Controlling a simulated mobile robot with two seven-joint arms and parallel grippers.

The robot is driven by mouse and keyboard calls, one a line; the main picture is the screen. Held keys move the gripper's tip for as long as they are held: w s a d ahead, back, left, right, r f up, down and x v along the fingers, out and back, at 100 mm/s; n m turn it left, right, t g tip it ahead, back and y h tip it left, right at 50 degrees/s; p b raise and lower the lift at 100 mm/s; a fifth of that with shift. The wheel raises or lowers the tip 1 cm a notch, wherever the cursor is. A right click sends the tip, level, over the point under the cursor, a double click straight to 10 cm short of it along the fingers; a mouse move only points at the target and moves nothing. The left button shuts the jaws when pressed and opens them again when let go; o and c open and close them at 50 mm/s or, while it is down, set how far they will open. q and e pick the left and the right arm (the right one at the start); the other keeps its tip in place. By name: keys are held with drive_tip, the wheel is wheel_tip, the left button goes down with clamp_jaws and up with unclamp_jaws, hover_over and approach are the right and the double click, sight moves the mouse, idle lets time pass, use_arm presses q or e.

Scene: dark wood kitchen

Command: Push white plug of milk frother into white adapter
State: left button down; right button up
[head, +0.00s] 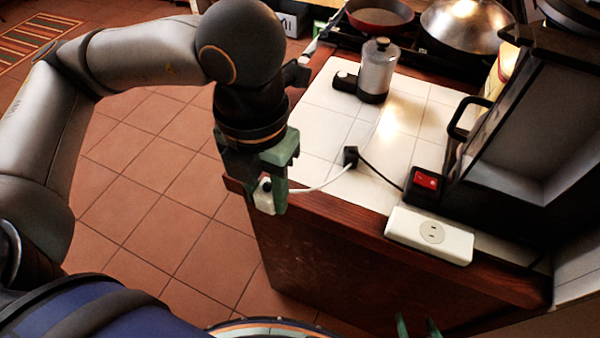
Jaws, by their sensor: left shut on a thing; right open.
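The white plug (264,198) is held by my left gripper (262,182), just off the left front edge of the counter. A white cable runs from it to a small black block (350,155) on the tiles. The white adapter (430,236), with a socket face on top, lies at the counter's front edge, well to the right of the plug and apart from it. The milk frother (378,70), a grey cylinder with a black lid and handle, stands at the back of the tiles. Green fingertips of my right gripper (418,328) show at the bottom edge, apart and empty.
A black box with a red switch (427,183) sits behind the adapter. A large dark appliance (510,130) with an open front stands on the right. A red pan (380,15) and a wok (466,28) are on the stove behind. White tiles (318,125) left of centre are clear.

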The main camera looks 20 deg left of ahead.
use_arm(q)
drive_tip(key=m, duration=0.1)
drive_tip(key=w+m, duration=0.1)
drive_tip(key=m, duration=0.1)
drive_tip(key=f+m, duration=0.1)
drive_tip(key=m, duration=0.1)
drive_tip(key=shift+w, duration=0.3)
drive_tip(key=w+a+f+m, duration=0.1)
drive_tip(key=w+f+m, duration=0.1)
drive_tip(key=m, duration=0.6)
drive_tip(key=w+a+f+m, duration=0.1)
drive_tip(key=w+f+m, duration=0.1)
drive_tip(key=m, duration=0.7)
drive_tip(key=w+a+f+m, duration=0.2)
drive_tip(key=w+m, duration=0.1)
drive_tip(key=m, duration=0.6)
drive_tip(key=shift+w+f, duration=0.1)
drive_tip(key=m, duration=0.3)
drive_tip(key=w+a+f+m, duration=0.1)
use_arm(e)
drive_tip(key=shift+c, duration=0.2)
